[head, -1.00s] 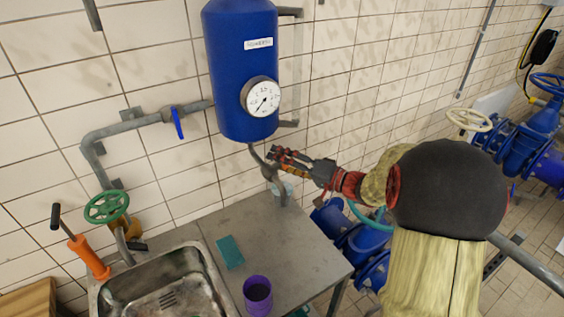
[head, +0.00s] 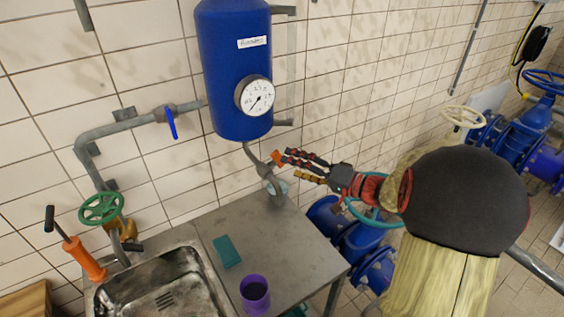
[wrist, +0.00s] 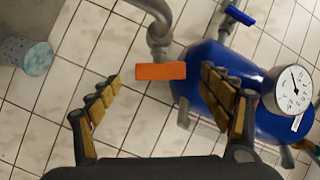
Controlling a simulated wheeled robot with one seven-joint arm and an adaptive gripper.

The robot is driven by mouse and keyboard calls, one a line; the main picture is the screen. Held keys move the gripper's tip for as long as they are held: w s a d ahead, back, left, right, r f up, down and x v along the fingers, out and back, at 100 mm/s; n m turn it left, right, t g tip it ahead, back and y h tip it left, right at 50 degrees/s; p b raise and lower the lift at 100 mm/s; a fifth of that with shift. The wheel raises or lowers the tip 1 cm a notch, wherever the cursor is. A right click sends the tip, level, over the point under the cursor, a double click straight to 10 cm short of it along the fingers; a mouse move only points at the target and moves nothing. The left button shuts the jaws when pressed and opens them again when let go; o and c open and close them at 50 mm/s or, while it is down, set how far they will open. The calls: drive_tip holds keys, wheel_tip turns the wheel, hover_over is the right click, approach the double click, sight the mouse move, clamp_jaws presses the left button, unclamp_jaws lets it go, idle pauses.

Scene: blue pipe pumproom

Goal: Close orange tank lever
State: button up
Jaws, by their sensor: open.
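The orange lever (wrist: 161,71) shows in the wrist view as a flat bar between my open fingers and beyond their tips. It sits by the grey pipe (wrist: 157,32) under the blue tank (head: 236,75). In the head view the orange lever (head: 277,158) is small, just left of my fingertips. My gripper (head: 295,165) is open and empty, to the right of the pipe; it also shows in the wrist view (wrist: 160,84). I see no clear contact between the fingers and the lever.
A metal counter (head: 290,248) with a sink (head: 160,290) stands below. A purple cup (head: 255,292) and a teal sponge (head: 227,251) are on it. A blue-handled valve (head: 171,122) is on the wall pipe at left.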

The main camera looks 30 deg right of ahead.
drive_tip(key=v, duration=0.6)
drive_tip(key=shift+w, duration=0.1)
